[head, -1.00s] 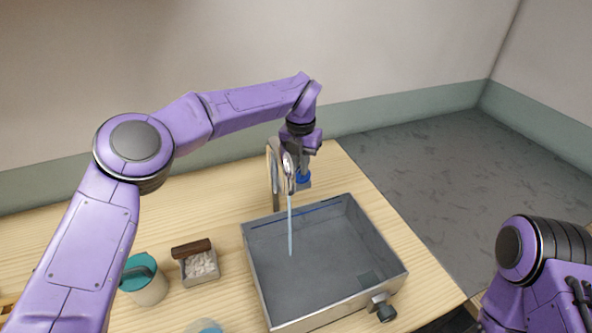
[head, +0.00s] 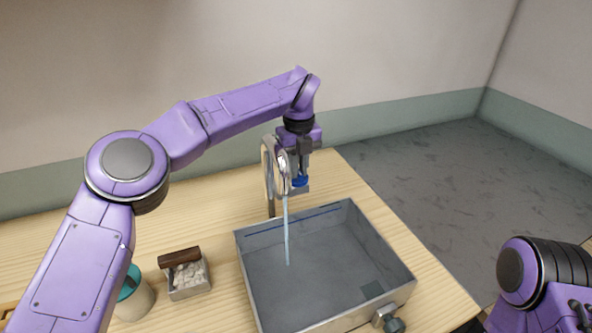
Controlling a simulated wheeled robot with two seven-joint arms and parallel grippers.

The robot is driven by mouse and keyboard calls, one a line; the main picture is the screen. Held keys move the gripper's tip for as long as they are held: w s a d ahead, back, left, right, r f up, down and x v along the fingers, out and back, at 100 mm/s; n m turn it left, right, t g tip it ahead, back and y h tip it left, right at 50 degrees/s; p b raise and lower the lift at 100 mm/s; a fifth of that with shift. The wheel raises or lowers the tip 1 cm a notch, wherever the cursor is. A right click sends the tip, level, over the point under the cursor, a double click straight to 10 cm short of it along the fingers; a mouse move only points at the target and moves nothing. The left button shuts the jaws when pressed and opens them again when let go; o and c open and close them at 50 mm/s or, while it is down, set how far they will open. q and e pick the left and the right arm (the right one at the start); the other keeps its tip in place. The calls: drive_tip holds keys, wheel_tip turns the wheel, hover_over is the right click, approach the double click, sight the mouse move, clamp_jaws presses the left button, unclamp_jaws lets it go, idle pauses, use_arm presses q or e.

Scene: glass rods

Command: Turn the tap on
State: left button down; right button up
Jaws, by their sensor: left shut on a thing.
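The tap (head: 268,168) is a curved metal spout at the back edge of the grey basin (head: 246,258). A thin pale-blue stream of water (head: 286,235) runs from the spout down into the basin. A blue handle (head: 300,182) is beside the spout, on its right. My left gripper (head: 303,172) points down from above and is shut on the blue handle; its fingers are small and partly hidden. Of my right arm only a purple link shows at the lower right; its gripper is out of view.
A small tray of white pebbles with a dark brown block (head: 180,256) stands left of the basin. A teal-lidded jar (head: 135,300) is partly behind my left arm. A drain valve (head: 390,321) juts from the basin's front. Table is clear right of the basin.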

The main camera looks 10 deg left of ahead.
use_arm(q)
drive_tip(key=shift+w+a, duration=0.1)
drive_tip(key=shift+a, duration=0.05)
idle(0.4)
drive_tip(key=c, duration=1.4)
unclamp_jaws()
drive_tip(key=shift+o, duration=1.4)
drive_tip(key=shift+a, duration=0.1)
drive_tip(key=shift+w+f, duration=0.1)
wheel_tip(320, 180, up, 11)
drive_tip(key=p, duration=0.1)
drive_tip(key=shift+f, duration=0.2)
drive_tip(key=shift+a, duration=0.1)
drive_tip(key=shift+r+p, duration=0.1)
drive_tip(key=shift+p, duration=0.3)
